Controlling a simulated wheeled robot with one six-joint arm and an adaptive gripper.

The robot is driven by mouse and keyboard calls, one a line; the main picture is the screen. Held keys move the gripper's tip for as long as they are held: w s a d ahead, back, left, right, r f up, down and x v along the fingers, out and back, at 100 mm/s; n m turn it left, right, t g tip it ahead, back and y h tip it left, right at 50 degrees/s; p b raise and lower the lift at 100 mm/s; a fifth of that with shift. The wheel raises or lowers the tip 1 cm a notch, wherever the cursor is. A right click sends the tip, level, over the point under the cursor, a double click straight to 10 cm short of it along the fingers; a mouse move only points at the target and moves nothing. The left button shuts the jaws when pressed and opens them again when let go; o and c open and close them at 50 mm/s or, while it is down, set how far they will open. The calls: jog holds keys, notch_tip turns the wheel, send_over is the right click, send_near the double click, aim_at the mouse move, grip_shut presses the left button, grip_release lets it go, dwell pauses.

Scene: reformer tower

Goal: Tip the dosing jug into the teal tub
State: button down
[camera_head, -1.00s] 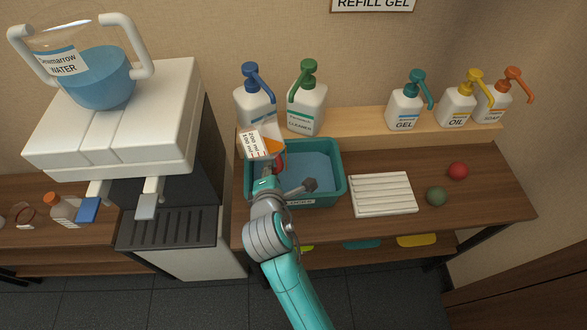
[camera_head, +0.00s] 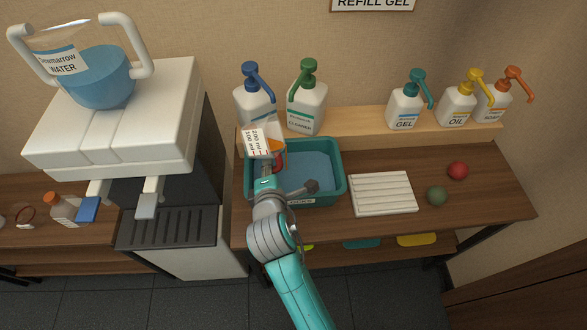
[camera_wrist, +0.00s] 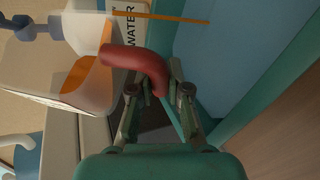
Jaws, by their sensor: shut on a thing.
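The dosing jug (camera_head: 258,138) is clear, with a white scale label, orange liquid inside and a red handle (camera_wrist: 138,62). It is held over the left back part of the teal tub (camera_head: 341,180) and looks tilted. A thin orange strand, like a stream, runs from it down toward the tub; it also shows in the wrist view. The tub holds blue liquid and a grey tool. My gripper (camera_wrist: 158,92) is shut on the jug's red handle, and in the head view the arm partly hides the tub's left side.
Blue (camera_head: 256,98) and green (camera_head: 306,98) pump bottles stand close behind the tub. More pump bottles (camera_head: 405,105) line the shelf. A white ribbed tray (camera_head: 382,194) and two balls lie to the right. A large white machine (camera_head: 115,120) stands left.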

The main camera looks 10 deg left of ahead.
jog(key=shift+r, duration=0.1)
dwell(0.4)
jog(key=shift+d+r+m+y, duration=0.2)
jog(key=shift+d+m+y, duration=0.1)
jog(key=shift+m+y, duration=0.35)
dwell(0.7)
jog(key=shift+a+f+m+t+y+p, duration=0.15)
jog(key=shift+f+m+t+y+p, duration=0.3)
jog(key=shift+m, duration=0.2)
dwell(0.8)
